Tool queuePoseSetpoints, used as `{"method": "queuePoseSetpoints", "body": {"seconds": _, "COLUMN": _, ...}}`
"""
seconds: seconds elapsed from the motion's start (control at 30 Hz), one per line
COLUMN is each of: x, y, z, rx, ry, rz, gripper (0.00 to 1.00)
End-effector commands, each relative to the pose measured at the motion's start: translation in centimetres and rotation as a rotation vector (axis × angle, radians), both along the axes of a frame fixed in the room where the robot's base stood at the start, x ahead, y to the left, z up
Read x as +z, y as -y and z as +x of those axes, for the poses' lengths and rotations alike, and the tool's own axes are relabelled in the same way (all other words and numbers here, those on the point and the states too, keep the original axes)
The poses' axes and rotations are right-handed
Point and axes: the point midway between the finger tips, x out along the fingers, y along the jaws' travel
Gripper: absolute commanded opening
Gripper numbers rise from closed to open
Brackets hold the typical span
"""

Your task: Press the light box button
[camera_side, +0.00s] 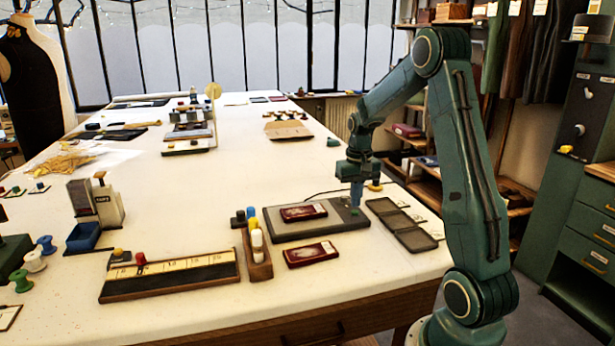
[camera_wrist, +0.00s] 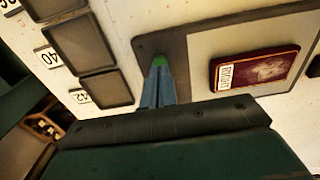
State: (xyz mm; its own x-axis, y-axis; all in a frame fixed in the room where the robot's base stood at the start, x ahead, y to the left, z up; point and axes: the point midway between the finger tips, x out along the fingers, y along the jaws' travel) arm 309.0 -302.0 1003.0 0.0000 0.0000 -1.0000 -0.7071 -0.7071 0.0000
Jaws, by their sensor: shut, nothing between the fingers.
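The light box (camera_side: 283,233) is a flat dark-framed slab near the table's right front edge, with a grey panel. It also shows in the wrist view (camera_wrist: 200,28). A dark red card with a pale label (camera_side: 304,212) lies on the panel; it shows at the right of the wrist view (camera_wrist: 255,69). My gripper (camera_side: 356,206) points down over the right end of the box, fingers together and empty. In the wrist view a small green button (camera_wrist: 158,61) shows right at my fingertips (camera_wrist: 159,72). I cannot tell whether they touch it or press it down.
A second red card (camera_side: 311,254) lies in front of the box. A dark tray with several compartments (camera_side: 403,226) is close on the right. A wooden holder with upright coloured pieces (camera_side: 259,266) stands at the left. A cable runs behind the box.

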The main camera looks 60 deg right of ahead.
Motion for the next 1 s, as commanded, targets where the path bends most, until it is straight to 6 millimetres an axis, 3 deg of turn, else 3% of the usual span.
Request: {"method": "queuePoseSetpoints", "body": {"seconds": 1.0, "x": -1.1, "y": 0.0, "z": 0.0, "rx": 0.0, "ry": -0.001, "rz": 0.001, "gripper": 0.0}}
